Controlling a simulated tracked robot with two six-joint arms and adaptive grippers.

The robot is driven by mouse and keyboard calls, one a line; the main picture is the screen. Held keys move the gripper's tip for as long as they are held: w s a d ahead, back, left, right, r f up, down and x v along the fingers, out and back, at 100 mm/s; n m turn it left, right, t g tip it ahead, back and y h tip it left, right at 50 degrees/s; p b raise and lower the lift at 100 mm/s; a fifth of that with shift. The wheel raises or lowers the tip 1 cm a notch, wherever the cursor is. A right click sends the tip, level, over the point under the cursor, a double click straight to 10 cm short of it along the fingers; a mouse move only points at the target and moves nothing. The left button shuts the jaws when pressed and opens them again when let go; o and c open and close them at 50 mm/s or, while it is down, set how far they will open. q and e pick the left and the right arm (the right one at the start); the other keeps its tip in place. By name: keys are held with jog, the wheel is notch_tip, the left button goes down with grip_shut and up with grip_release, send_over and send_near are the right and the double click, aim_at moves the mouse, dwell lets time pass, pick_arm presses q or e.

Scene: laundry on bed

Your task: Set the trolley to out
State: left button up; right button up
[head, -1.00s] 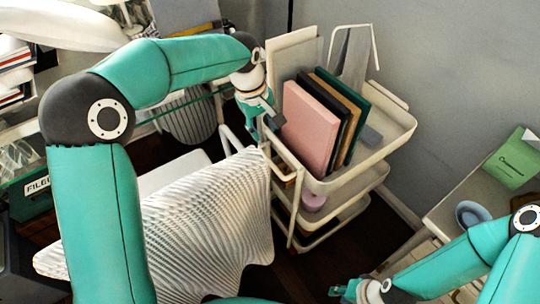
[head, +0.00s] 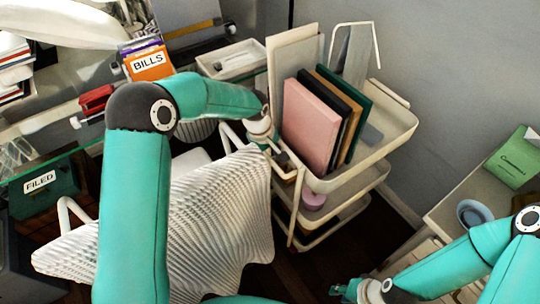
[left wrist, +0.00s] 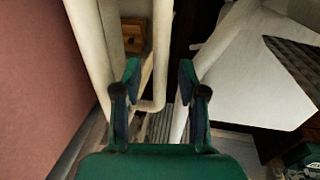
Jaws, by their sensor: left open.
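The trolley (head: 367,183) is a cream three-tier cart standing against the grey wall, right of the white ribbed chair. My left gripper (head: 276,146) is at the trolley's near left upper corner, partly hidden by its own wrist. In the left wrist view my left gripper (left wrist: 160,78) is open, with a cream trolley bar (left wrist: 161,45) showing between its fingertips. I cannot tell whether they touch it. My right gripper (head: 343,290) is low at the bottom of the head view, away from the trolley; its fingers are too small to read.
Pink, black, tan and green folders (head: 312,125) stand in the trolley's top tray. The white chair (head: 215,210) stands close on the left. A desk with an orange BILLS box (head: 148,63) is behind; a side table (head: 445,205) is right. Dark floor shows below the trolley.

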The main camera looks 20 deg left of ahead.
pick_arm(q)
grip_shut()
dwell(0.4)
